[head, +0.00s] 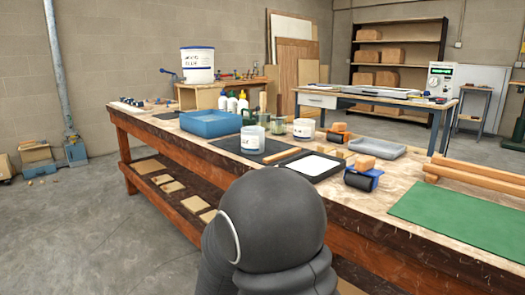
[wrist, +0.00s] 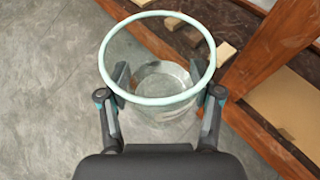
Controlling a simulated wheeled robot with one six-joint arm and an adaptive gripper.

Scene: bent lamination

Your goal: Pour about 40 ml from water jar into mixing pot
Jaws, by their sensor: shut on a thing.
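My gripper (wrist: 158,82) is shut on a clear glass jar with a pale green rim, the water jar (wrist: 160,101), in the wrist view. I look down into its open mouth; clear liquid seems to lie low inside, but its level is hard to read. The jar is over the floor beside the workbench. In the head view my own arm hides gripper and jar. A labelled, pale pot (head: 252,139) stands upright on a dark mat on the bench and may be the mixing pot; its label is too small to read. My gripper is well apart from it.
The workbench (head: 400,190) also holds a blue tray (head: 209,124), several bottles, a white tub (head: 304,130), a black-framed white tray (head: 313,165), a roller (head: 363,179) and a green mat (head: 450,222). A wooden stick (head: 281,156) lies near the pot.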

